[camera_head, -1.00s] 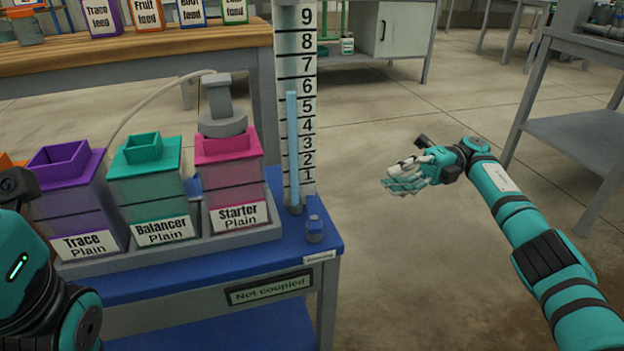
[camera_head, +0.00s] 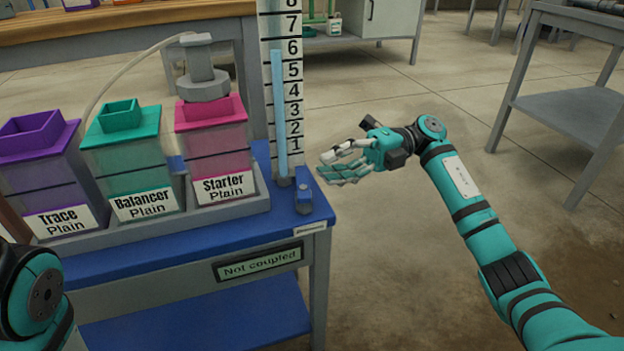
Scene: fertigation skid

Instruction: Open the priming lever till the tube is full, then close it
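The priming lever is most likely the small blue fitting with a grey base (camera_head: 304,197) on the front right corner of the blue bench. Behind it stands a clear tube with a light-blue column (camera_head: 279,110) in front of a numbered scale (camera_head: 295,85). The column's top is just below the 6 mark. My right gripper (camera_head: 323,168) is open and empty, to the right of the tube and above the blue fitting, apart from both. My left gripper is out of view; only part of my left arm shows at lower left.
Trace (camera_head: 45,175), Balancer (camera_head: 130,160) and Starter (camera_head: 212,145) tanks stand in a grey tray left of the tube. A grey fitting with a hose (camera_head: 202,80) sits on Starter. A sign (camera_head: 257,264) reads "Not coupled".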

